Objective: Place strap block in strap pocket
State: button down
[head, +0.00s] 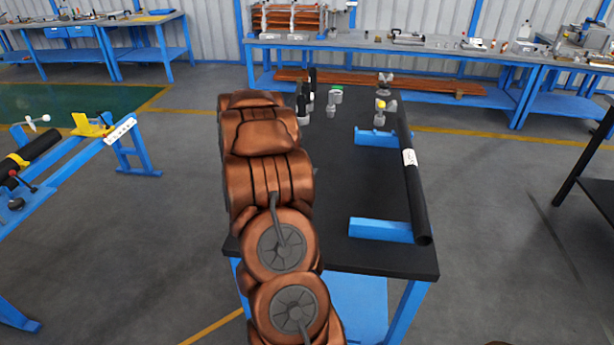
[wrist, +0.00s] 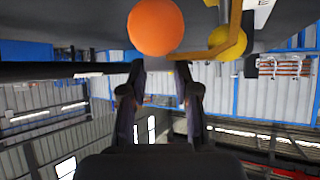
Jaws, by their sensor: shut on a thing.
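In the wrist view my gripper (wrist: 160,64) has its two dark fingers pointing up the picture with a gap between them. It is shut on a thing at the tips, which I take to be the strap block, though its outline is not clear. A round orange thing (wrist: 155,27) shows right at the fingertips. An orange-yellow bracket (wrist: 238,42) with a yellow round part (wrist: 226,40) is just right of them. I cannot tell how these join. In the head view my arm hides the gripper. I cannot make out the strap pocket.
The table's middle is clear. A blue workbench (head: 462,52) stands behind.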

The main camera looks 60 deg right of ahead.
jog(key=shift+d, duration=0.4)
jog(key=shift+f+p, duration=0.3)
jog(key=shift+f, duration=1.45)
jog(key=shift+f, duration=0.15)
jog(key=c, duration=1.1)
grip_release()
jog(key=shift+c, duration=0.2)
jog(key=shift+r, duration=0.2)
jog(key=b+v, duration=0.1)
jog(key=v, duration=1.1)
